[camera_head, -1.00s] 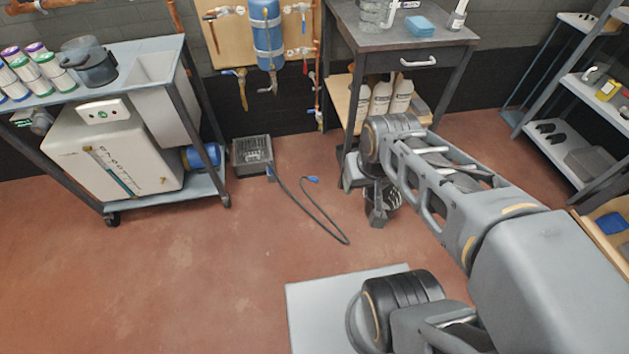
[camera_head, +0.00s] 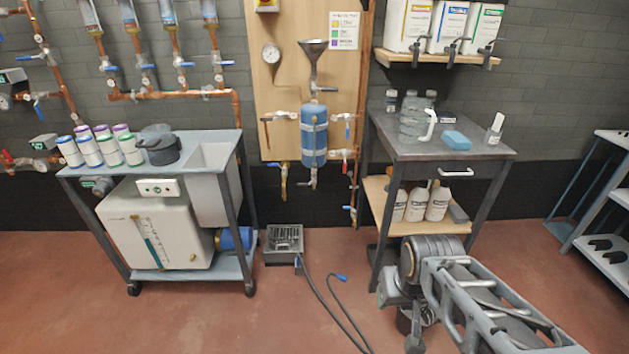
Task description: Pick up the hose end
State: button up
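A dark hose (camera_head: 327,302) lies on the red floor and runs from a grey drain box (camera_head: 284,244) in a loop toward the bottom edge. Its blue hose end (camera_head: 341,277) lies on the floor to the right of the box, with nothing touching it. My gripper (camera_head: 414,340) is at the lower right, in front of the right-hand table and to the right of the hose end. It points down and is partly hidden by my arm. Its fingers are too small and covered to tell if they are open.
A wheeled cart (camera_head: 245,191) with a white tank (camera_head: 156,228) stands at left. A metal table (camera_head: 388,150) with a lower shelf of white bottles stands at right. Pipes and a blue cylinder (camera_head: 313,136) are on the back wall.

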aim_at(343, 278)
jog(key=u, duration=0.35)
jog(key=i, duration=2)
jog(key=z, duration=0.05)
